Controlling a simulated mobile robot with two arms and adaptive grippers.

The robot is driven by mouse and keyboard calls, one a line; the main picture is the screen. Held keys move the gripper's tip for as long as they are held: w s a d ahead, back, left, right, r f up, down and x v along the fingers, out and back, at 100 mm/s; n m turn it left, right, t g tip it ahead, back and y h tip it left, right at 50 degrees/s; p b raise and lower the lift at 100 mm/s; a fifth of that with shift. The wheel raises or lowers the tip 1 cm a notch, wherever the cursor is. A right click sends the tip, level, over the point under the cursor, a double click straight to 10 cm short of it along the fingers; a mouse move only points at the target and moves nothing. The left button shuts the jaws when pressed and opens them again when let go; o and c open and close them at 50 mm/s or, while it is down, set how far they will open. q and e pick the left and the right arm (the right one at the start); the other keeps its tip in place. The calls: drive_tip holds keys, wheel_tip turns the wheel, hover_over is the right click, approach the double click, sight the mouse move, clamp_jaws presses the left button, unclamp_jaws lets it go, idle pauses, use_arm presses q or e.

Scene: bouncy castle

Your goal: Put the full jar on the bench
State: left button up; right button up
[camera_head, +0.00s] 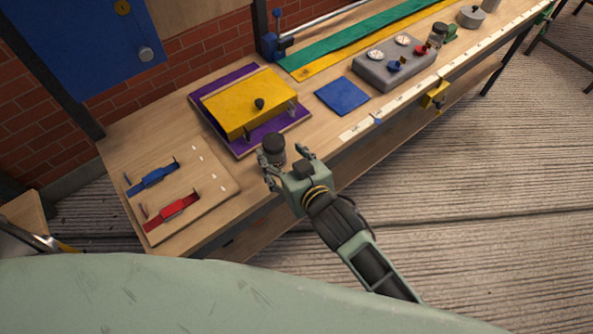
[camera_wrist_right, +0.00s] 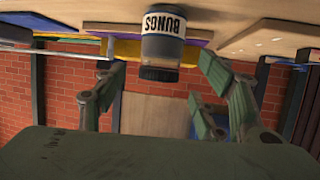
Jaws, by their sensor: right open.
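A jar (camera_head: 273,153) with a dark lid stands upright on the wooden bench (camera_head: 215,225), near its front edge and just in front of the purple mat. The right wrist view, which is upside down, shows the jar (camera_wrist_right: 162,50) with a white label reading BUNGS and dark contents. My right gripper (camera_head: 285,160) is open, and its fingers are spread at the jar's near side. In the right wrist view the jar appears between the fingertips (camera_wrist_right: 161,67), with a gap on each side. I cannot tell the exact depth. My left gripper is not in view.
A yellow box (camera_head: 245,98) sits on the purple mat (camera_head: 235,147). A board (camera_head: 160,200) with blue and red clamps lies left. A blue square (camera_head: 342,95), a grey gauge box (camera_head: 395,70) and another jar (camera_head: 438,38) stand right. Bare bench shows between them.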

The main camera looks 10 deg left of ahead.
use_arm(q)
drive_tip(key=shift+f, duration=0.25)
use_arm(e)
drive_tip(key=v, duration=0.9)
drive_tip(key=s+d+f+m+g+h, duration=0.1)
drive_tip(key=d+f+h, duration=0.1)
drive_tip(key=d+f, duration=0.65)
drive_tip(key=d+f+m+g+h, duration=0.1)
drive_tip(key=d+f+h, duration=0.15)
drive_tip(key=f, duration=1.15)
drive_tip(key=s+d+f+m+g+h, duration=0.1)
drive_tip(key=d+f+h, duration=0.1)
drive_tip(key=d+f, duration=0.65)
drive_tip(key=s+d+f+m+g+h, duration=0.1)
drive_tip(key=s+d+f+g, duration=0.3)
drive_tip(key=s+f, duration=0.75)
drive_tip(key=s+d+f+m+g, duration=0.1)
drive_tip(key=s+d+f, duration=0.3)
drive_tip(key=s, duration=0.5)
drive_tip(key=s+d+f+m+g+h, duration=0.1)
drive_tip(key=s+d+f, duration=0.3)
drive_tip(key=s, duration=0.5)
drive_tip(key=shift+s+f, duration=0.4)
drive_tip(key=shift+f, duration=0.55)
drive_tip(key=shift+h, duration=0.25)
